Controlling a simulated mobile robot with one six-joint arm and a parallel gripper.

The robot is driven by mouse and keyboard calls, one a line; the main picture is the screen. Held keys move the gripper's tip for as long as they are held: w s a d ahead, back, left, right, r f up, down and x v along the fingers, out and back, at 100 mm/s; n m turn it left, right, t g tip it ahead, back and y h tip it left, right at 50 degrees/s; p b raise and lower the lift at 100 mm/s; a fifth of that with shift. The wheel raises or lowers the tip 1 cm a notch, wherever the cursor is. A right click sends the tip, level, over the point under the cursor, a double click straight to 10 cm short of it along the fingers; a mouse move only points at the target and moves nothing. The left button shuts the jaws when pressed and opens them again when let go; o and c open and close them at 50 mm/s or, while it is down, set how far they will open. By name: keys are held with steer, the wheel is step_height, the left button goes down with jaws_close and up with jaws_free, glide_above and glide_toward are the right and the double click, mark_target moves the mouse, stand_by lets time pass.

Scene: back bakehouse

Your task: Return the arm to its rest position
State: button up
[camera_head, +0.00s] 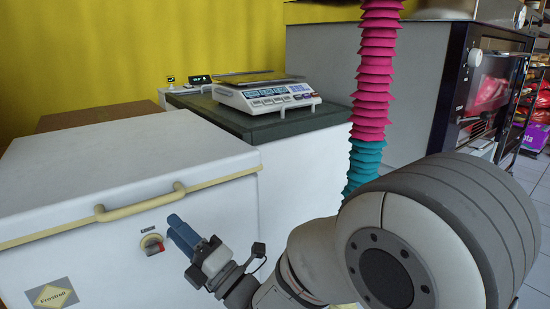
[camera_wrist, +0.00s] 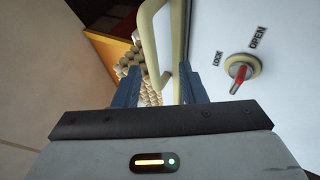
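My gripper (camera_head: 182,230) is in front of the white chest freezer (camera_head: 120,160), close to the cream handle (camera_head: 140,204) on its lid edge. In the wrist view my gripper's blue fingers (camera_wrist: 158,88) stand apart. The cream handle (camera_wrist: 150,45) shows in the gap between them; I cannot tell whether they touch it. The lid looks closed. A red lock knob (camera_head: 153,245) is just left of the fingers in the head view. In the wrist view the knob (camera_wrist: 241,71) is at the right, beside the words LOCK and OPEN. My arm is extended, its large joint at the lower right.
A scale (camera_head: 266,94) stands on a dark-topped counter (camera_head: 250,123) behind the freezer. A pink and teal ribbed column (camera_head: 374,85) rises beside a grey oven (camera_head: 420,75). Packed shelves (camera_head: 537,105) are far right. Pale round items (camera_wrist: 132,60) show beyond the fingers.

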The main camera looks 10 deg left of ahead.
steer(key=w+d+r+m+t+h+p, duration=0.4)
steer(key=w+d+r+m+h+p, duration=0.4)
steer(key=w+m+h+p, duration=0.15)
steer(key=w+d+r+m+g+h+p, duration=0.1)
steer(key=d+r+m+h+p, duration=0.25)
steer(key=d+p, duration=0.25)
steer(key=d+r+m+h+p, duration=0.2)
steer(key=d+m+h+p, duration=0.1)
steer(key=d+m+p, duration=0.3)
steer(key=s+d+r+m+g+h+p, duration=0.2)
steer(key=s+d+r+m+g+p, duration=0.3)
steer(key=s+d+r+m+p, duration=0.1)
steer(key=s+d+r+m+g+h+p, duration=0.3)
steer(key=s+d+r+m+g+p, duration=0.2)
steer(key=s+d+m+p, duration=0.3)
steer(key=s+d+r+p, duration=0.1)
steer(key=s+d+p, duration=0.1)
steer(key=s+d, duration=0.1)
steer(key=shift+s+r+h, duration=0.25)
steer(key=shift+s+h, duration=0.05)
steer(key=shift+s, duration=0.5)
